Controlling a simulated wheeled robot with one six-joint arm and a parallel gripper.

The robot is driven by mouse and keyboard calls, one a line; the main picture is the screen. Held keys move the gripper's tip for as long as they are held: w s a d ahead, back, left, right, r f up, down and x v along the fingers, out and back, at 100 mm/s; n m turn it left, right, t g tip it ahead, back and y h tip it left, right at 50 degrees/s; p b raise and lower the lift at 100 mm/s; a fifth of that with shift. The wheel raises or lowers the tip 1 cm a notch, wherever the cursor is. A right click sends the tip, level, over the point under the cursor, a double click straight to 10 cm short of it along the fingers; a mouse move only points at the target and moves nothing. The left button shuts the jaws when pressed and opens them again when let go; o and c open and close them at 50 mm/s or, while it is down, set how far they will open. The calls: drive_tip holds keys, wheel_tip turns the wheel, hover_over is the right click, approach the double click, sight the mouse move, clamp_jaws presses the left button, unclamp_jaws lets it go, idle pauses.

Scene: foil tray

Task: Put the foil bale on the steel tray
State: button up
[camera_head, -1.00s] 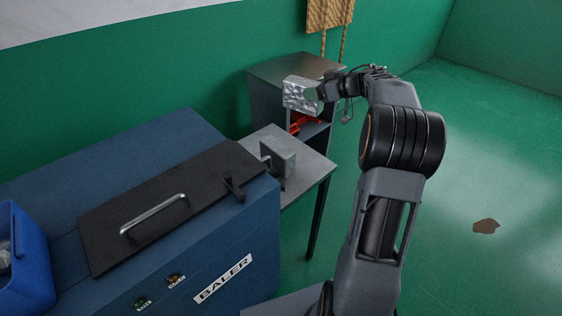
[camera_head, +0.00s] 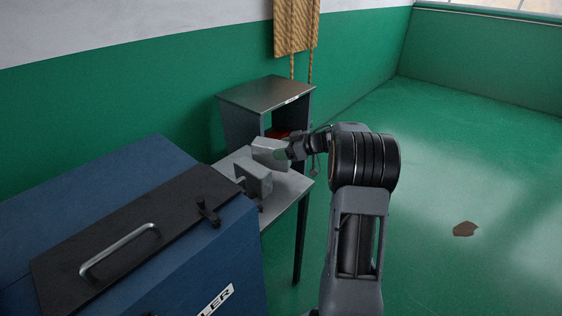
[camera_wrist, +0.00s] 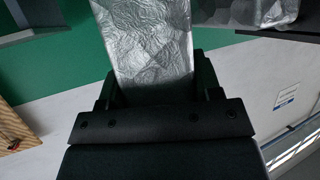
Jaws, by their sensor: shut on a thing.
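My gripper (camera_head: 285,151) is shut on the silvery foil bale (camera_head: 266,153). The bale is held low over the grey table, just behind a grey block-shaped fixture. In the wrist view the bale's crinkled face (camera_wrist: 152,42) extends up from between the jaws (camera_wrist: 158,90). I cannot tell whether its underside touches anything. I cannot make out a separate steel tray for certain; the bale and the fixture hide part of the tabletop.
The grey fixture (camera_head: 258,181) stands on the table (camera_head: 291,188), close to the bale. The blue baler (camera_head: 225,255) with its dark lid (camera_head: 140,230) is at left. A steel cabinet (camera_head: 262,92) stands behind the table. Open green floor (camera_head: 470,150) lies at right.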

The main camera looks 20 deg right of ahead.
drive_tip(key=shift+f+b, duration=0.4)
drive_tip(key=shift+f, duration=1.75)
drive_tip(key=shift+f, duration=0.1)
drive_tip(key=o, duration=1.1)
